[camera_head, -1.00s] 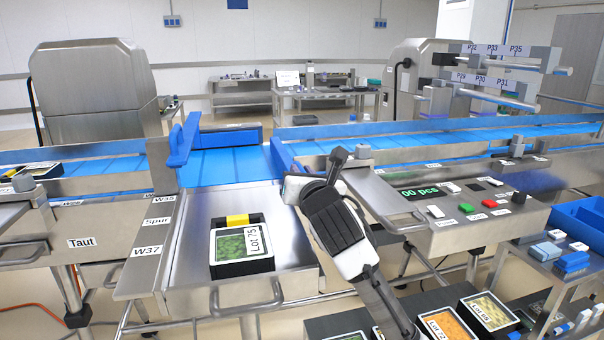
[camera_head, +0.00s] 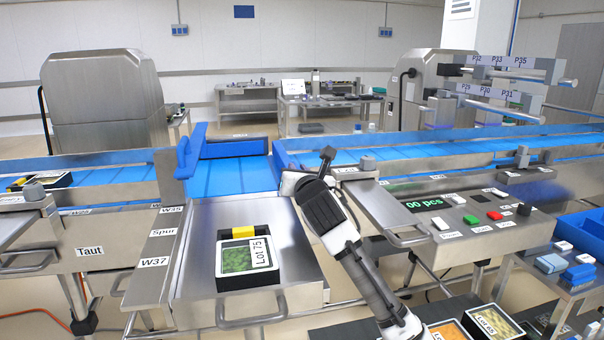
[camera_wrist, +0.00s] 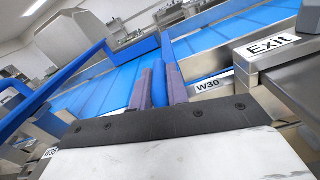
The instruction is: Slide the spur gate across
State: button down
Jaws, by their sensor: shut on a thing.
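A blue upright piece (camera_wrist: 159,88), which I take to be the spur gate, stands between my gripper's two purple fingers (camera_wrist: 158,92) in the wrist view. My gripper is shut on it. In the head view my gripper (camera_head: 287,181) is at the right side of the spur's mouth, beside a blue guard piece (camera_head: 281,158). The hand hides the fingertips and most of the grip there. The steel spur plate (camera_head: 205,290), beside the "Spur" label (camera_head: 162,232), runs toward me from the blue belt (camera_head: 235,178).
A black Lot 75 tray (camera_head: 248,285) lies on the spur plate. A button panel (camera_head: 460,215) is right of my arm. The mouth's belt is clear.

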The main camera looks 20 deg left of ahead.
jog(key=shift+a+r, duration=0.1)
jog(key=c, duration=1.4)
grip_release()
jog(key=shift+w+a, duration=0.1)
jog(key=shift+a, duration=0.1)
jog(key=shift+d, duration=0.15)
jog(key=shift+s+d, duration=0.2)
jog(key=shift+s, duration=0.15)
jog(key=b+v, duration=0.2)
jog(key=v, duration=1.1)
